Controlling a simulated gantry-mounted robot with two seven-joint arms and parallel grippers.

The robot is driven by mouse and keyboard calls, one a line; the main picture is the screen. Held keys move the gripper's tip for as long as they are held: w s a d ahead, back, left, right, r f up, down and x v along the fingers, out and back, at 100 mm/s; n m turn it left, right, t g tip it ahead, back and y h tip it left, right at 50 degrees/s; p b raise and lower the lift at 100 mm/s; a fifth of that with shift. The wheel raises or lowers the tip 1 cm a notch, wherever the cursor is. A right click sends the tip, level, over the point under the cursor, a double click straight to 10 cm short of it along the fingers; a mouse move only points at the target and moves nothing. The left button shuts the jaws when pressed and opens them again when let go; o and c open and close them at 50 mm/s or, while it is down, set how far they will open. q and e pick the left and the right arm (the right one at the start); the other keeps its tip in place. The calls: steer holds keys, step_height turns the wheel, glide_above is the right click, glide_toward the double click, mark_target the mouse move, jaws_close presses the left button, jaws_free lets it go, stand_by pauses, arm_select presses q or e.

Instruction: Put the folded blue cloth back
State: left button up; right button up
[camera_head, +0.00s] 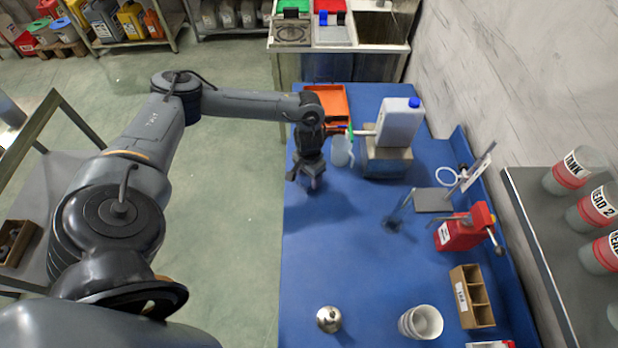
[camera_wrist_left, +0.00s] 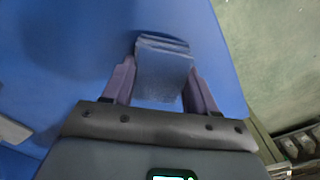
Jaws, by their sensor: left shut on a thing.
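My left gripper (camera_head: 313,184) is over the blue bench (camera_head: 300,245), near its left edge, pointing down. The left wrist view shows the folded blue cloth (camera_wrist_left: 162,72) as a small layered stack between the two purple fingers. The gripper (camera_wrist_left: 162,85) is shut on it, one finger on each side. In the head view the cloth is too small and too close in colour to the bench to make out. I cannot tell whether it touches the bench. My right gripper is not in view.
An orange tray (camera_head: 334,101) lies behind the gripper. A white jug with a blue cap (camera_head: 398,124) on a stand and a pale pitcher (camera_head: 342,152) are close to its right. A steel ball (camera_head: 329,319), white cup (camera_head: 421,322) and red device (camera_head: 462,230) stand nearer. The bench's middle left is clear.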

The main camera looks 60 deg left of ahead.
arm_select(q)
steer(key=shift+f, duration=0.45)
steer(key=o, duration=0.9)
steer(key=shift+f, duration=0.1)
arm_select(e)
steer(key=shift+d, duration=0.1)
arm_select(q)
steer(key=shift+o, duration=0.2)
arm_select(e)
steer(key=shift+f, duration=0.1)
